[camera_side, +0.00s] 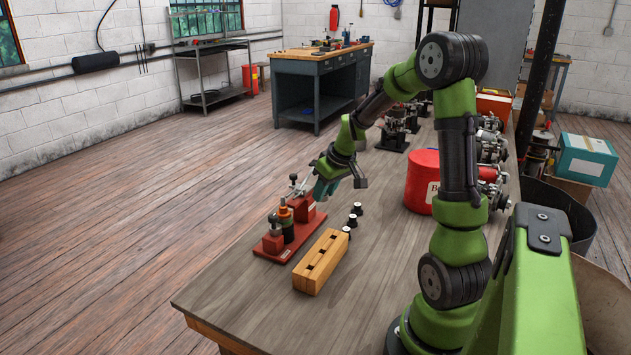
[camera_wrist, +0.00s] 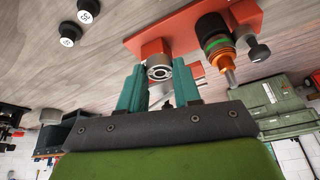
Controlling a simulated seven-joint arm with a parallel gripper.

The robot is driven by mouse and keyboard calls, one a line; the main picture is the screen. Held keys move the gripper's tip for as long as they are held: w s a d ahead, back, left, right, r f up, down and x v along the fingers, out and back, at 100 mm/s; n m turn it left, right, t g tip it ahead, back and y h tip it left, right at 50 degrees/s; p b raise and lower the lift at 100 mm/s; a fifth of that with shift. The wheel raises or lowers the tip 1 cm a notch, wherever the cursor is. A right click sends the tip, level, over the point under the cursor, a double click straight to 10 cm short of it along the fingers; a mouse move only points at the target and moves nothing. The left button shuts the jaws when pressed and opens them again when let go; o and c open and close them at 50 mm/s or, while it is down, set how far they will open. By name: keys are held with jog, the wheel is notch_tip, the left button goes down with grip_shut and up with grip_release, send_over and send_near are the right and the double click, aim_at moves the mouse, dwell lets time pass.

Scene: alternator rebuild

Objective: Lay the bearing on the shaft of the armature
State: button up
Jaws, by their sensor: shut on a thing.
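My gripper (camera_wrist: 160,80) has two teal fingers and is shut on the bearing (camera_wrist: 160,72), a small silver ring between the fingertips in the wrist view. In the side view my gripper (camera_side: 322,188) is above the far end of the red fixture; the bearing cannot be made out there. The armature (camera_side: 287,224) stands upright in the red fixture (camera_side: 270,252), with a dark body and an orange upper part. In the wrist view the armature (camera_wrist: 214,40) shows black and green bands and a copper end, to the right of the bearing and apart from it.
A wooden block with slots (camera_side: 314,272) lies beside the fixture. Several small black pieces with pale ends (camera_side: 351,220) stand near it; two show in the wrist view (camera_wrist: 70,34). A red round container (camera_side: 420,185) stands farther right. The table front is clear.

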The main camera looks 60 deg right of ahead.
jog(key=w+a+r+n+y, duration=0.1)
jog(key=w+a+r+n, duration=0.2)
jog(key=w+a+r, duration=0.55)
jog(key=shift+s+d+f, duration=0.15)
jog(key=shift+d+f, duration=0.05)
jog(key=shift+f, duration=0.3)
jog(key=shift+s+d+f, duration=0.2)
jog(key=shift+d+f, duration=0.05)
jog(key=shift+f, duration=0.25)
jog(key=shift+s+d+f, duration=0.15)
jog(key=shift+d+f, duration=0.05)
jog(key=shift+f, duration=0.3)
jog(key=shift+f, duration=0.4)
jog(key=shift+f, duration=0.75)
jog(key=shift+f, duration=0.35)
dwell(0.8)
jog(key=o, duration=1.1)
notch_tip(320, 180, up, 8)
dwell(0.6)
